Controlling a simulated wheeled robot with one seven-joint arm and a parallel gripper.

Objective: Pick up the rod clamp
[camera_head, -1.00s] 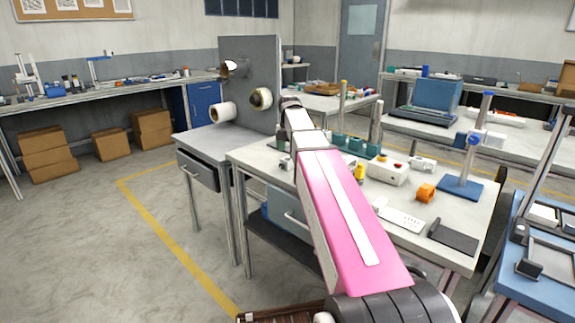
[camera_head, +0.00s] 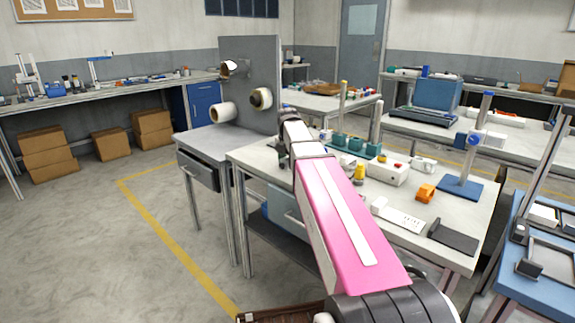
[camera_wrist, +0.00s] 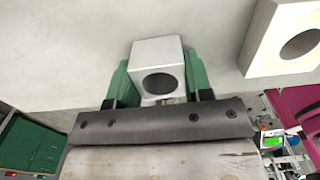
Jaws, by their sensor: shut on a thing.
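The rod clamp (camera_wrist: 157,62), a light grey block with a round hole, sits between the two green fingers of my gripper (camera_wrist: 157,88) in the wrist view. The fingers are shut on its sides, and the hole faces the camera. A pale surface lies behind it; I cannot tell whether the clamp touches it. In the head view my gripper (camera_head: 283,152) is small and dark at the left end of the white workbench (camera_head: 262,172). The clamp cannot be made out clearly there.
A second grey block with a hole (camera_wrist: 283,40) is at the upper right in the wrist view, apart from my gripper. Green rod stands (camera_head: 355,147), a white box (camera_head: 388,172), an orange part (camera_head: 425,193) and a blue-based stand (camera_head: 462,188) occupy the bench to the right.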

